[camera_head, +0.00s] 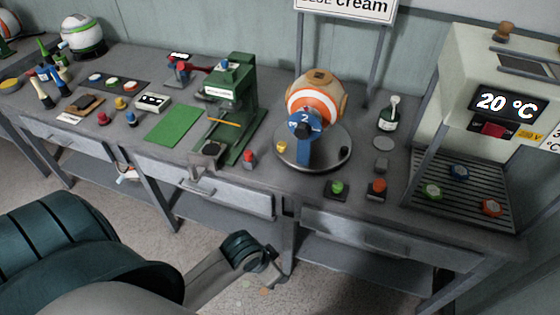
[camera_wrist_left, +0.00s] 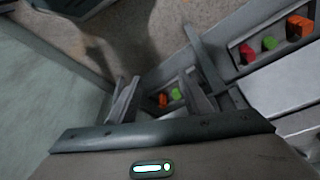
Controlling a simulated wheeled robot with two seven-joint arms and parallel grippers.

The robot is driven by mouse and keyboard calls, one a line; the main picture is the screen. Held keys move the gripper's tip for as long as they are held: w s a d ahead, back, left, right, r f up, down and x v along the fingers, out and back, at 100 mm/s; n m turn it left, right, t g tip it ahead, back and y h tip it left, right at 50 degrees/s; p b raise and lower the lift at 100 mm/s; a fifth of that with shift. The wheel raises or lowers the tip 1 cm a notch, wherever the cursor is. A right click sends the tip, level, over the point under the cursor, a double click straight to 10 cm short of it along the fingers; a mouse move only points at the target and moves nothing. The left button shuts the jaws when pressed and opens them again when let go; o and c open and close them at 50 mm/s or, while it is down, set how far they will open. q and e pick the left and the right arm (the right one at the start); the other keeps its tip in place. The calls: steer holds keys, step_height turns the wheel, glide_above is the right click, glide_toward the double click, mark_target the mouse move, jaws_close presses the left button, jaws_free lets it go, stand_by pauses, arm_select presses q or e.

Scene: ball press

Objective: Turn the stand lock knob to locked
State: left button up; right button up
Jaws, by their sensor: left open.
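A ball with orange and white bands (camera_head: 312,95) sits in a blue holder (camera_head: 303,140) marked 2, on a round grey stand (camera_head: 290,160) on the bench. A small yellow knob (camera_head: 281,146) is at the stand's left edge and a small black knob (camera_head: 344,151) at its right edge. I cannot tell which one is the lock knob, or its setting. My left arm reaches low in front of the bench in the head view, apart from the stand. My left gripper (camera_wrist_left: 160,98) is open and empty in the wrist view. My right gripper is not in view.
A green press (camera_head: 232,105) stands left of the stand, with a red knob (camera_head: 249,156) near its base. Green (camera_head: 337,188) and orange (camera_head: 377,187) buttons sit at the front edge. A bottle (camera_head: 389,115) and a cooling machine (camera_head: 500,100) are to the right.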

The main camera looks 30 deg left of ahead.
mark_target(282, 144)
arm_select(q)
steer(key=w+a+r+m, duration=0.1)
steer(key=w+a+r, duration=0.4)
steer(key=w, duration=0.4)
steer(key=w+a+r+m, duration=0.2)
steer(key=w+a+r, duration=0.2)
steer(key=w+r, duration=0.4)
steer(key=w+a+r+n, duration=0.1)
steer(key=w+a+r, duration=0.4)
steer(key=a+r, duration=0.2)
steer(key=w+a+r+n, duration=0.1)
steer(key=w+a+r, duration=0.3)
steer(key=a+r, duration=0.2)
step_height(282, 144, up, 2)
steer(key=shift+w+a+r, duration=0.1)
steer(key=shift+w+a, duration=0.25)
steer(key=shift+a, duration=0.05)
steer(key=p+x, duration=0.1)
steer(key=x, duration=0.4)
steer(key=p+x, duration=0.2)
steer(key=x, duration=0.4)
steer(key=p+x, duration=0.1)
steer(key=x, duration=0.5)
steer(key=shift+w+d, duration=0.3)
steer(key=shift+d, duration=0.05)
steer(key=c, duration=1.1)
